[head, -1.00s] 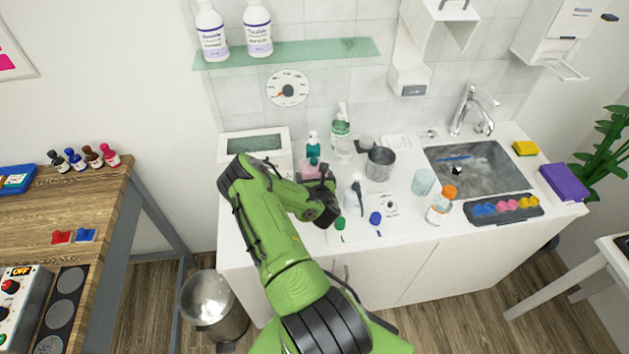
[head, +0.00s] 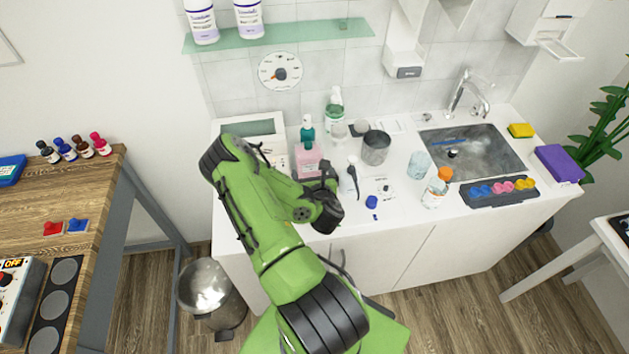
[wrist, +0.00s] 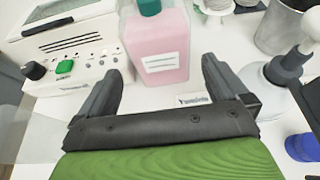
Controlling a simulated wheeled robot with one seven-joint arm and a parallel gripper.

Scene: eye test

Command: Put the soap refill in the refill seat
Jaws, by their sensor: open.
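A pink bottle (head: 307,162) with a teal top stands upright on the white counter; I take it to be the soap refill. It also shows in the wrist view (wrist: 160,50), with a white label on its front. My gripper (wrist: 160,78) is open and empty. Its two fingers point at the bottle from in front, one to each side in the picture, with counter showing between gripper and bottle. In the head view my gripper (head: 323,180) is just right of and in front of it. A white wall dispenser (head: 404,45) hangs above the counter; I cannot tell whether it holds the refill seat.
A white control box (wrist: 75,55) stands left of the bottle. A white pump-type item (head: 353,178), a metal cup (head: 376,148) and a blue cap (head: 371,202) are to the right. Farther right are an orange-capped bottle (head: 437,188) and the sink (head: 478,160).

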